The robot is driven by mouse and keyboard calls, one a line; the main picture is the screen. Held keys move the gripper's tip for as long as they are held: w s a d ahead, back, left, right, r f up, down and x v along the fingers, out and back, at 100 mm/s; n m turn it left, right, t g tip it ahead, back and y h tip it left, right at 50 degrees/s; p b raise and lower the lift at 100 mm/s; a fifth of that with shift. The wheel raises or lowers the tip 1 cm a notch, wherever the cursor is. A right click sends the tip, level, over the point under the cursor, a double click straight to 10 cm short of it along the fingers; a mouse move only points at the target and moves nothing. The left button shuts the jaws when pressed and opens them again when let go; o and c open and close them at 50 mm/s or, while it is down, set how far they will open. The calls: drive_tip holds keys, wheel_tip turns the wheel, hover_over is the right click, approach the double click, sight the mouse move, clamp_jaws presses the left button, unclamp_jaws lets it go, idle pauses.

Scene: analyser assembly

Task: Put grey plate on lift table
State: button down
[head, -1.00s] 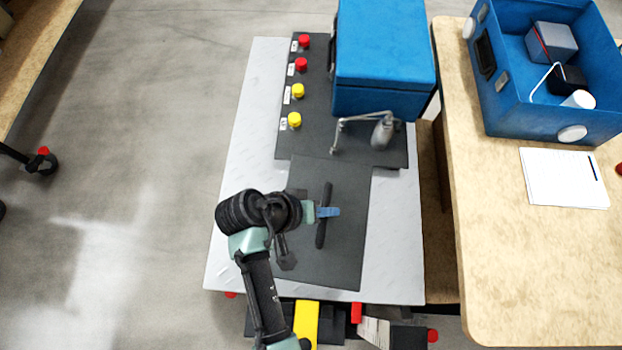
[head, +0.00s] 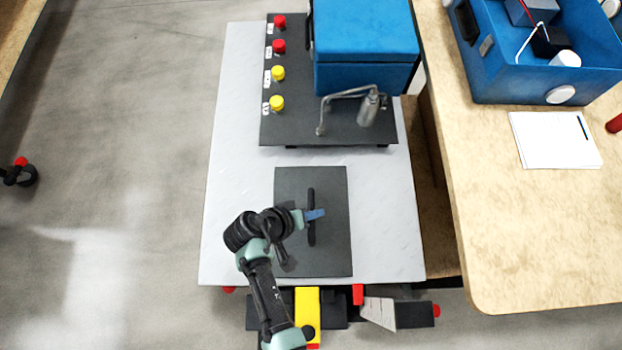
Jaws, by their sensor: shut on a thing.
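The grey plate (head: 330,245) is a flat dark rectangle with a black bar handle (head: 311,235) along its middle. My gripper (head: 312,215) has blue fingertips and is shut on this handle. The plate is over the front middle of the lift table (head: 385,215), a light grey top whose bare surface shows on both sides of the plate. The plate looks level; I cannot tell whether it touches the table. My arm comes in from the front left and hides part of the plate's left edge.
Behind the plate, a dark base (head: 290,130) on the table carries a blue box (head: 365,60), red and yellow knobs and a metal lever (head: 345,95). A wooden bench (head: 500,230) with a blue crate (head: 520,85) and paper (head: 555,140) stands right. The table's left side is clear.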

drive_tip(key=shift+w, duration=0.15)
drive_tip(key=shift+f, duration=0.1)
drive_tip(key=c, duration=0.8)
unclamp_jaws()
drive_tip(key=shift+f, duration=0.1)
drive_tip(key=shift+o, duration=0.2)
